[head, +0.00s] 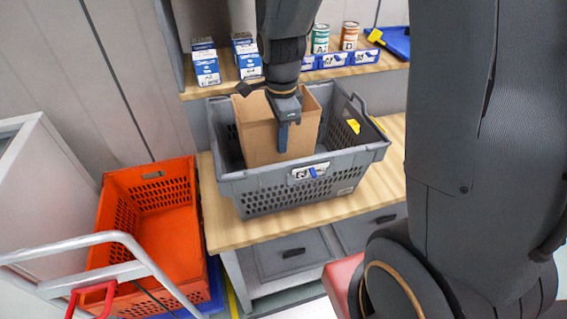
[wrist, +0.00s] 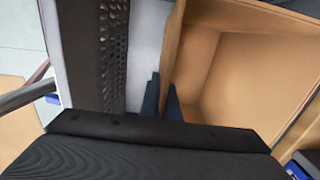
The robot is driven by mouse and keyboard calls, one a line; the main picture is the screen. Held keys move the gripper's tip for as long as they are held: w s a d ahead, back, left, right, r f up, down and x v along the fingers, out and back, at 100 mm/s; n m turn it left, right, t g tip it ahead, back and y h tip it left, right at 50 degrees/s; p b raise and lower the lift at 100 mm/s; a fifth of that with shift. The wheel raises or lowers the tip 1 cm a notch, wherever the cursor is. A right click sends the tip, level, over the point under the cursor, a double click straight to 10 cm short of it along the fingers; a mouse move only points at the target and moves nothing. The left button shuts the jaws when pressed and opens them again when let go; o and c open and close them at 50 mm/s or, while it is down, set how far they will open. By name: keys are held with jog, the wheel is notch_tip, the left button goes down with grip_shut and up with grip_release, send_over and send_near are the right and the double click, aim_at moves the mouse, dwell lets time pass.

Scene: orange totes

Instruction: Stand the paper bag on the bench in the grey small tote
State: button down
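The brown paper bag (head: 262,145) is upright and open at the top inside the grey small tote (head: 270,202), which sits on the wooden bench (head: 226,228). My gripper (head: 283,137) comes down from above, with one blue finger showing against the bag's near side. In the wrist view the fingertips (wrist: 163,98) straddle the rim of one wall of the bag (wrist: 240,65), close together on it. The tote's perforated wall (wrist: 117,50) lies beside the bag there. The bag's base is hidden by the tote, so I cannot tell whether it touches the tote floor.
A shelf behind the tote holds blue-and-white cartons (head: 206,62), cans (head: 321,38) and a blue tray (head: 392,40). An orange tote (head: 165,220) stands lower at left, behind a white cart rail (head: 75,243). Bare bench lies right of the grey tote.

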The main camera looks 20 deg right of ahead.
aim_at(282, 159)
jog(key=shift+f+p, duration=0.4)
jog(key=shift+f, duration=2.7)
jog(key=shift+f, duration=0.2)
jog(key=c, duration=2)
grip_release()
jog(key=shift+r, duration=0.1)
jog(key=r+b, duration=0.1)
jog(key=r, duration=1.1)
jog(key=shift+s+r+b, duration=0.1)
jog(key=shift+s+b, duration=0.1)
jog(key=shift+b, duration=0.15)
